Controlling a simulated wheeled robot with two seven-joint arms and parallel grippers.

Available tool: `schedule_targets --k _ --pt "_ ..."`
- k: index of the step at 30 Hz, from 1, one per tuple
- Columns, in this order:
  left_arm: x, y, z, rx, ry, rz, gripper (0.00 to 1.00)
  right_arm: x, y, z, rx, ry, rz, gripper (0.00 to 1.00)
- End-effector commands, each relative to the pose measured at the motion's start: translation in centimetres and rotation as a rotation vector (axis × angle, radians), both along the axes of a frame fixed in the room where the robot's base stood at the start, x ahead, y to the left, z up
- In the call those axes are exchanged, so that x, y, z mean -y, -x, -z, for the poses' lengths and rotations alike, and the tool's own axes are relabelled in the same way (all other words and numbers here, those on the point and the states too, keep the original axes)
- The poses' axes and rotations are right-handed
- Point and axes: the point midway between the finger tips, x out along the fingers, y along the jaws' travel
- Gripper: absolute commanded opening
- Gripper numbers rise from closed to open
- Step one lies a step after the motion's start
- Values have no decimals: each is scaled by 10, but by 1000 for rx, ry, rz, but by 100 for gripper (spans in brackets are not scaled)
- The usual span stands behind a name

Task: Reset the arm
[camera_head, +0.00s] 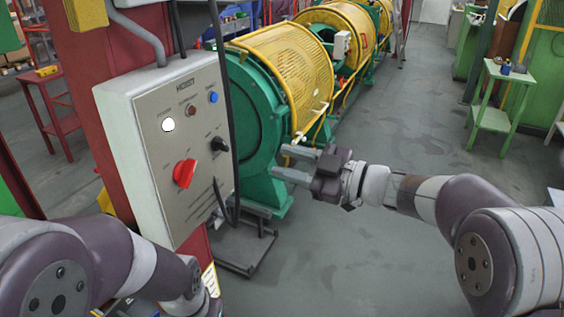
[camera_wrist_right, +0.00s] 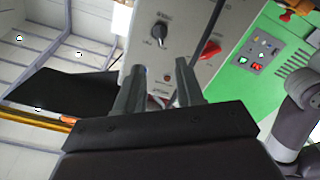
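My right gripper (camera_head: 284,165) reaches in from the right in the head view, fingers apart and pointing left, with nothing between them. It is to the right of the grey control box (camera_head: 140,120), clear of its face. In the right wrist view the two fingers of this gripper (camera_wrist_right: 159,85) stand apart in front of the box panel. The box carries a red rotary switch (camera_head: 184,173), a black selector knob (camera_head: 219,145), a blue button (camera_head: 213,97) and a lit white lamp (camera_head: 168,125). My left arm comes in at the lower left; its gripper does not show.
The box hangs on a red post (camera_head: 75,90). Behind it stands the green and yellow strander (camera_head: 285,80). A black cable hangs past the box's right side. A small green table (camera_head: 497,85) stands at the back right. The grey floor between is clear.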

Motion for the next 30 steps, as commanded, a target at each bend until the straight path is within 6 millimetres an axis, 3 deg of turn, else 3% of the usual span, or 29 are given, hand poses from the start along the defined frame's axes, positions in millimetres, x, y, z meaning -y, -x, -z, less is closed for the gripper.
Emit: schedule_targets --k 4,7,9,11,12,14,15,18,21,24,27,30 --pt "0 0 0 0 0 0 43 1 -2 2 11 13 12 37" --pt "0 0 0 0 0 0 43 16 -30 19 -10 70 179 37" --pt "0 0 0 0 0 0 43 50 -56 52 -118 134 427 37" --pt "0 0 0 0 0 0 43 93 -62 91 -273 210 670 37" --pt "0 0 0 0 0 0 43 124 -53 119 -398 267 813 37" --pt "0 0 0 0 0 0 43 163 -23 159 -599 352 986 37" --pt "0 0 0 0 0 0 43 183 4 182 -735 405 1075 37" --pt "0 0 0 0 0 0 43 213 83 224 -1064 507 1221 37" --pt "0 0 0 0 0 0 43 220 153 244 -1330 559 1285 37" --pt "0 0 0 0 0 0 43 218 199 251 -1504 560 1315 37" --pt "0 0 0 0 0 0 43 218 217 249 -1556 523 1334 37" --pt "0 0 0 0 0 0 43 219 213 247 -1545 510 1339 37"
